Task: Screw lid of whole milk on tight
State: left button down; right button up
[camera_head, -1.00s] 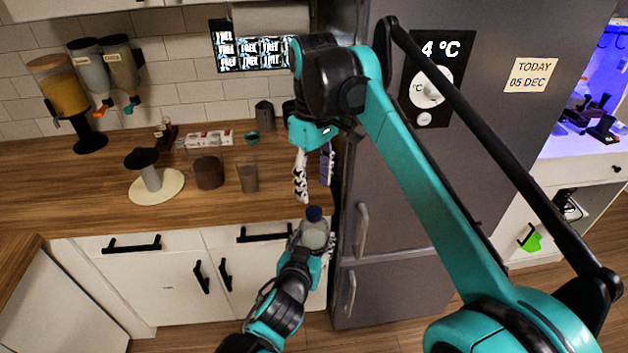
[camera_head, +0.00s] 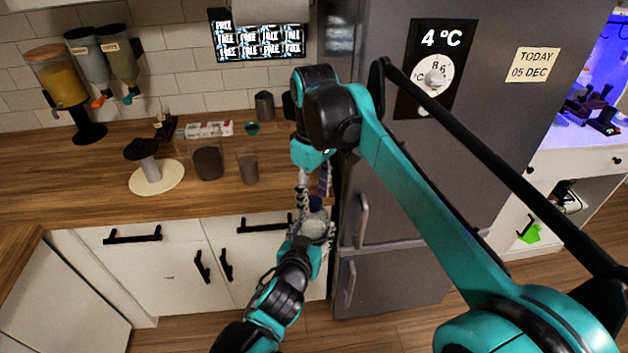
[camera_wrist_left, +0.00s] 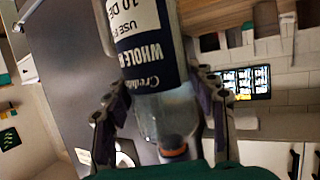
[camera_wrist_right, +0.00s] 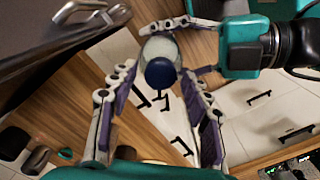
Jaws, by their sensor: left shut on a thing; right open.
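The whole milk bottle (camera_wrist_left: 155,60), with a dark label and pale lower part, is held in my left gripper (camera_head: 312,238); its fingers lie on either side of it in the left wrist view. The dark blue lid (camera_wrist_right: 160,73) sits on top of the bottle. Whether it is tight cannot be told. My right gripper (camera_wrist_right: 156,78) is open, pointing down over the lid, one finger on each side. Gaps show between the fingers and the lid there. In the head view the right fingers partly hide the bottle top.
The grey fridge (camera_head: 410,190) stands close on the right of both grippers. The wooden counter (camera_head: 80,190) lies behind and left, holding a tamper-like stand (camera_head: 145,165), a dark jar (camera_head: 208,163) and a glass (camera_head: 248,168). Drawers with black handles (camera_head: 265,226) are below.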

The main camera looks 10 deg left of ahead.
jog(key=shift+f, duration=0.7)
grip_shut()
jog(key=shift+m, duration=1)
jog(key=shift+o, duration=0.8)
grip_release()
notch_tip(320, 180, up, 12)
